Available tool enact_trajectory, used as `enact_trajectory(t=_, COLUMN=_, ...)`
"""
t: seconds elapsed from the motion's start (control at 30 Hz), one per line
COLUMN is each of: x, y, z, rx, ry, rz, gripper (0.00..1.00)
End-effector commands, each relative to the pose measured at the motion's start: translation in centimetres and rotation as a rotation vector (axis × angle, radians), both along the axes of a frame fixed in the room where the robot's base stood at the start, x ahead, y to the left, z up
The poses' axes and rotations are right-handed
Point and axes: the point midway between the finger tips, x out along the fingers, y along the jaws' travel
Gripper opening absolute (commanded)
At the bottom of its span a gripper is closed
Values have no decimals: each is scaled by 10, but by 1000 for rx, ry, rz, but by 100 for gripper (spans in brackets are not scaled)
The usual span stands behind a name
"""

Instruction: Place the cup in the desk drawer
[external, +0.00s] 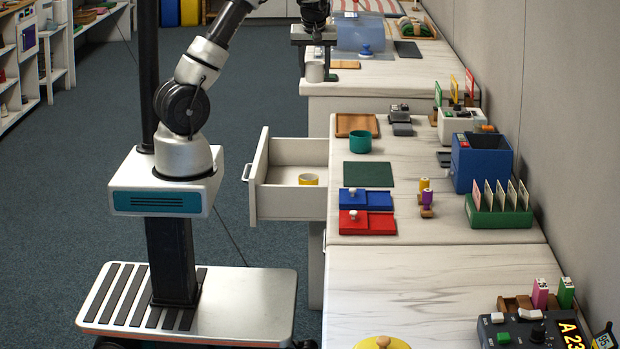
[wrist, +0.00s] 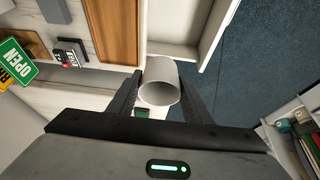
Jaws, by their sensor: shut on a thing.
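A plain white-grey cup (external: 314,71) is between the fingers of my gripper (external: 315,62) at the near end of the far desk. In the wrist view the cup (wrist: 160,82) is tilted, its open mouth facing the camera, with a dark finger on each side. My gripper (wrist: 160,92) is shut on it. The desk drawer (external: 291,205) is pulled out from the left side of the middle desk. Part of a white drawer (wrist: 176,48) shows beyond the held cup in the wrist view.
A wooden tray (external: 341,125), a teal cup (external: 360,142), a dark green mat (external: 368,174) and blue and red trays (external: 380,222) are on the middle desk. A blue bin (external: 481,165) stands by the wall. The floor (external: 240,110) left of the drawer is clear.

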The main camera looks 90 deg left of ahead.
Motion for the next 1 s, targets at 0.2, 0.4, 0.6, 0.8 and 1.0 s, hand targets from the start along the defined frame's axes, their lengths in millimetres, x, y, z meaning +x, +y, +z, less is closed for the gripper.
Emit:
enact_trajectory(t=0.2, x=-44, y=22, z=1, rx=4, ry=-1, rz=100, gripper=21)
enact_trajectory(t=0.4, x=-56, y=26, z=-25, rx=1, ry=4, rz=127, gripper=21)
enact_trajectory(t=0.6, x=-57, y=26, z=-79, rx=-2, ry=5, rz=128, gripper=21)
enact_trajectory(t=0.8, x=-57, y=26, z=-150, rx=-1, ry=5, rz=127, gripper=21)
enact_trajectory(t=1.0, x=-57, y=26, z=-201, rx=2, ry=3, rz=127, gripper=21)
